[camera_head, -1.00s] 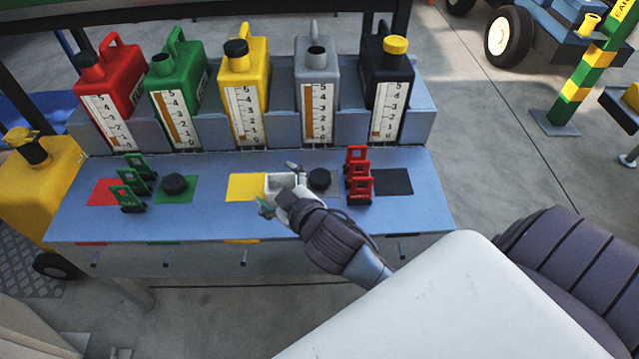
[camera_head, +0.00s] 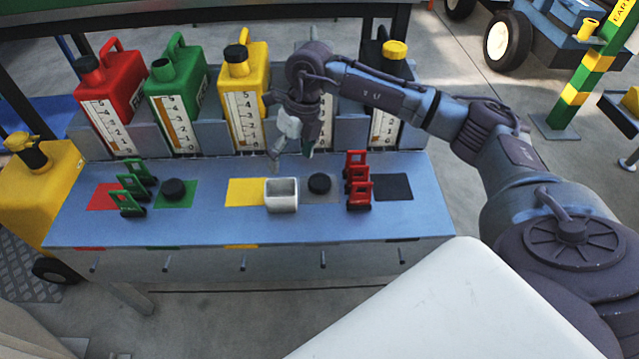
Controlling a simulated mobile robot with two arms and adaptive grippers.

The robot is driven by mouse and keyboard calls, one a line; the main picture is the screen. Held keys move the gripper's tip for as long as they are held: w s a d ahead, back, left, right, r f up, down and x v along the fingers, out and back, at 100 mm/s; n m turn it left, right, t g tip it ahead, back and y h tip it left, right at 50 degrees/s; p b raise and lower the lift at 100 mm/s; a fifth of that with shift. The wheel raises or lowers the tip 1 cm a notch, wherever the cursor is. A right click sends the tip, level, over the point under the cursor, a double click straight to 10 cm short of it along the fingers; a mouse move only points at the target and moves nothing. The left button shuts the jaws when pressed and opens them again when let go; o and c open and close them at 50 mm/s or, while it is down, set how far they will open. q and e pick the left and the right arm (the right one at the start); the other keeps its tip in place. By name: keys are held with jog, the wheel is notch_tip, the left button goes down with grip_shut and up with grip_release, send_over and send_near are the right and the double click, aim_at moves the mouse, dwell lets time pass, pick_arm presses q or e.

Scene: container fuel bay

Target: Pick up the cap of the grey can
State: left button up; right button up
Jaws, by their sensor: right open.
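A round black cap (camera_head: 319,183) lies on the grey square of the blue bench, at its middle right. The grey can behind the bench is mostly hidden by my right arm. My right gripper (camera_head: 291,157) is open and empty, pointing down above the back of the bench, behind and left of the cap and apart from it. My left gripper is not in view.
A small grey open box (camera_head: 281,203) stands left of the cap, and red stands (camera_head: 358,186) are close on its right. Another black cap (camera_head: 174,188) lies on the green square by green stands (camera_head: 127,202). Red (camera_head: 118,75), green (camera_head: 182,80) and yellow (camera_head: 256,72) cans stand behind.

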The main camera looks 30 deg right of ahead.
jog(key=d+m+h, duration=0.1)
jog(key=d+h, duration=0.2)
jog(key=d, duration=0.4)
jog(key=b, duration=0.1)
send_over(320, 182)
jog(key=f, duration=0.5)
jog(key=shift+w+f, duration=0.25)
jog(key=shift+f, duration=0.05)
jog(key=shift+f+b, duration=0.3)
jog(key=shift+f, duration=0.5)
jog(key=f+b, duration=0.1)
jog(key=f, duration=0.4)
jog(key=shift+s, duration=0.2)
jog(key=c, duration=1)
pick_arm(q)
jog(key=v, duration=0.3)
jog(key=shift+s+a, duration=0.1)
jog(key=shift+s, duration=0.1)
pick_arm(e)
jog(key=shift+c, duration=0.2)
jog(key=shift+r, duration=0.15)
